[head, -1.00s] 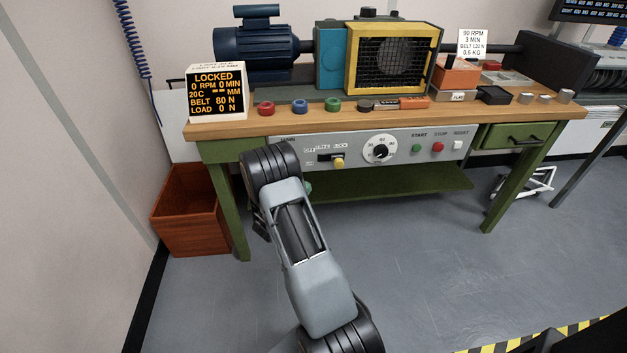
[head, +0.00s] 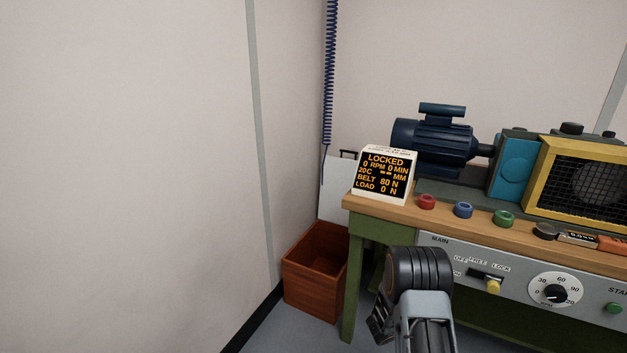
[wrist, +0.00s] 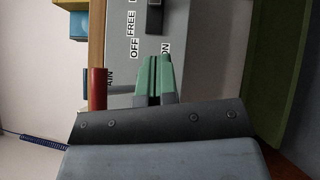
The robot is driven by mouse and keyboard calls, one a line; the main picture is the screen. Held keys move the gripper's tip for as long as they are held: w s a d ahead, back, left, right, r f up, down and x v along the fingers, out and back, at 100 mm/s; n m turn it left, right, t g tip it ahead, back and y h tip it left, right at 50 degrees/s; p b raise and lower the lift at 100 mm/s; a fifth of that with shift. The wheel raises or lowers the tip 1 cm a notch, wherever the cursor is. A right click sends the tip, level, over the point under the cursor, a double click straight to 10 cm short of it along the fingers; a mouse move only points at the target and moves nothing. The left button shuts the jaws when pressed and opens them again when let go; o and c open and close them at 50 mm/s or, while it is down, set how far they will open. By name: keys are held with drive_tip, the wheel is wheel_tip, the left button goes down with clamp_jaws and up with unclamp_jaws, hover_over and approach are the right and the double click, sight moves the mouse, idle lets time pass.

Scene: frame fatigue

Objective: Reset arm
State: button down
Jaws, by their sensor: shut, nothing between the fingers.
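My gripper (wrist: 154,78) shows in the wrist view as two green fingers side by side, shut with nothing between them. It points at the grey control panel (wrist: 182,22), near the OFF, FREE and ON lettering; whether it touches the panel I cannot tell. A dark switch (wrist: 155,16) lies beyond the fingertips. In the head view my arm reaches up from the bottom edge in front of the bench, and the fingers are hidden. The panel (head: 463,260) there carries a selector with a yellow knob (head: 493,287) and a white dial (head: 556,292).
A display (head: 384,175) reading LOCKED stands on the bench's wooden top (head: 400,212). Red, blue and green rings lie along its front edge. A blue motor (head: 432,142) and a yellow-framed guard (head: 535,180) stand behind. A brown bin (head: 315,280) sits left, by the wall.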

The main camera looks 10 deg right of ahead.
drive_tip(key=s+f+g+y, duration=0.3)
drive_tip(key=s+g, duration=0.3)
drive_tip(key=s, duration=0.1)
drive_tip(key=s+a+r+m+g+y+p, duration=0.25)
drive_tip(key=s+a+r+y+p, duration=0.25)
drive_tip(key=s+a+r+y, duration=0.25)
drive_tip(key=a+r+t+y+p, duration=0.3)
drive_tip(key=a+r+p, duration=0.2)
drive_tip(key=r, duration=0.5)
drive_tip(key=s+a+r+m+t+y+p, duration=0.1)
drive_tip(key=a+r+p, duration=0.4)
drive_tip(key=r, duration=0.6)
drive_tip(key=a+r+t+y+p, duration=0.4)
drive_tip(key=a+r+y+p, duration=0.1)
drive_tip(key=a+r, duration=0.4)
drive_tip(key=shift+s+r+t, duration=0.35)
drive_tip(key=shift+s+r, duration=0.05)
drive_tip(key=shift+r, duration=0.25)
drive_tip(key=shift+m, duration=0.25)
